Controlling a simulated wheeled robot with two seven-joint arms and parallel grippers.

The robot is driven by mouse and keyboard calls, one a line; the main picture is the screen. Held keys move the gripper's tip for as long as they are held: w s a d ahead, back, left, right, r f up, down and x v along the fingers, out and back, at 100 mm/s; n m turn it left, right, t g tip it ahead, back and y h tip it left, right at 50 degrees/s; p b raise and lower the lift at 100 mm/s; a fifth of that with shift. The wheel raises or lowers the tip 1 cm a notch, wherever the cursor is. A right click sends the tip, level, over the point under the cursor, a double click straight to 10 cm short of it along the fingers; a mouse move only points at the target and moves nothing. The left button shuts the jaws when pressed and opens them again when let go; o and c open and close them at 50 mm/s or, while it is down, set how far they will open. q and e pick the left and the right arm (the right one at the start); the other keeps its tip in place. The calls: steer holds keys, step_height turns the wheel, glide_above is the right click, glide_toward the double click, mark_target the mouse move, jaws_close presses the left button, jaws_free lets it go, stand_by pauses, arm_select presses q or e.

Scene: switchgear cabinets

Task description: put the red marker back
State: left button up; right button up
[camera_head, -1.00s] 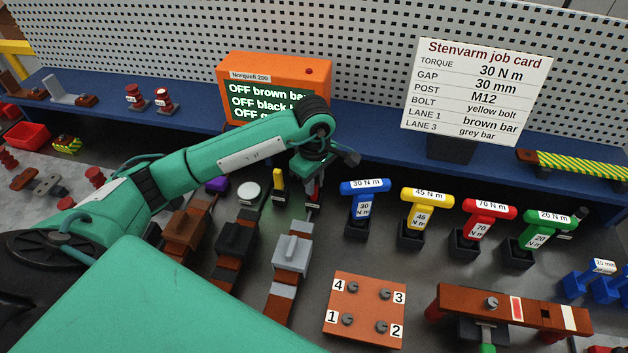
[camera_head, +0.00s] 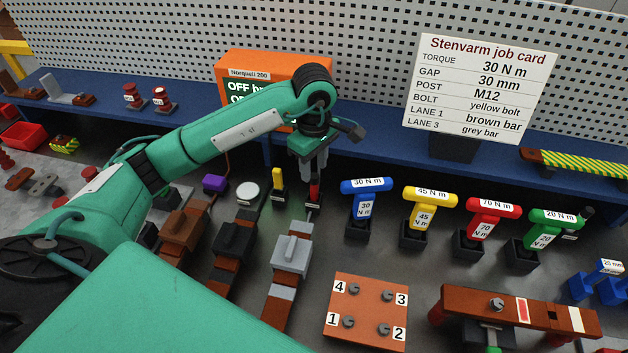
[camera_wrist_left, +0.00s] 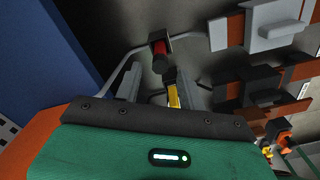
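The red marker (camera_head: 314,192) stands upright in a small dark holder, directly below my left gripper (camera_head: 313,174). In the left wrist view the red marker (camera_wrist_left: 160,62) shows just beyond the fingertips, with its black base behind it. My left gripper (camera_wrist_left: 157,80) has its fingers apart, with a gap between them and nothing held. A yellow marker (camera_head: 278,180) stands to the left of the red one; it also shows in the left wrist view (camera_wrist_left: 173,92). My right gripper is not in view.
Brown, black and grey bars (camera_head: 292,252) stand in front of the markers. Coloured torque handles (camera_head: 366,198) stand to the right. An orange screen unit (camera_head: 260,68), partly hidden by my arm, and a job card (camera_head: 480,88) stand on the blue shelf behind.

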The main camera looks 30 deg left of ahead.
arm_select(q)
step_height(320, 180, up, 6)
steer(key=b, duration=0.1)
steer(key=shift+r, duration=0.2)
stand_by(0.6)
